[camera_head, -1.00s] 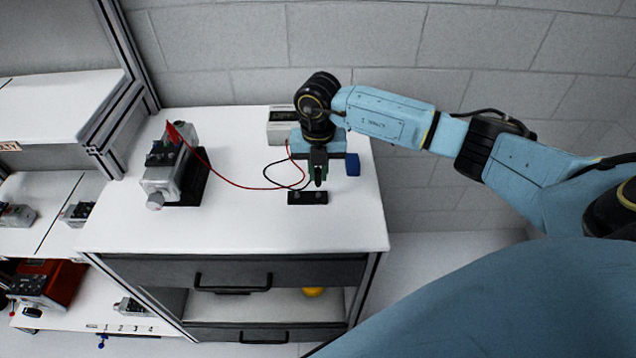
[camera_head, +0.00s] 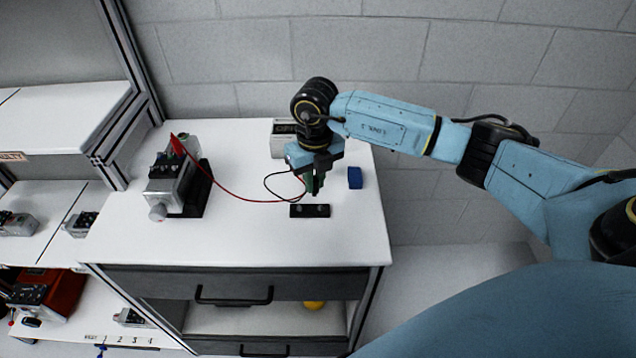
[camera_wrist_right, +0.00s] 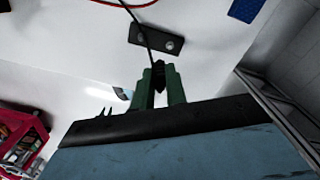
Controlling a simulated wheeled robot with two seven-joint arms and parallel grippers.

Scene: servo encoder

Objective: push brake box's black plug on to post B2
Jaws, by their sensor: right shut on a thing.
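My right gripper (camera_head: 314,188) is over the white bench top, just behind a black strip (camera_head: 310,211) with two round metal posts. In the right wrist view its green fingers (camera_wrist_right: 160,88) are shut on a black plug (camera_wrist_right: 158,74). A thin black lead runs from the plug across the strip (camera_wrist_right: 157,38). The plug is apart from both posts in that view. The post labels cannot be read. A light box with a dark top (camera_head: 284,140), perhaps the brake box, stands behind the gripper, partly hidden. My left gripper is not in view.
A grey motor-like unit (camera_head: 173,182) on a black base stands at the left, with a red plug and a red lead (camera_head: 245,199) crossing the bench. A blue block (camera_head: 355,177) lies right of the gripper. The front bench top is clear.

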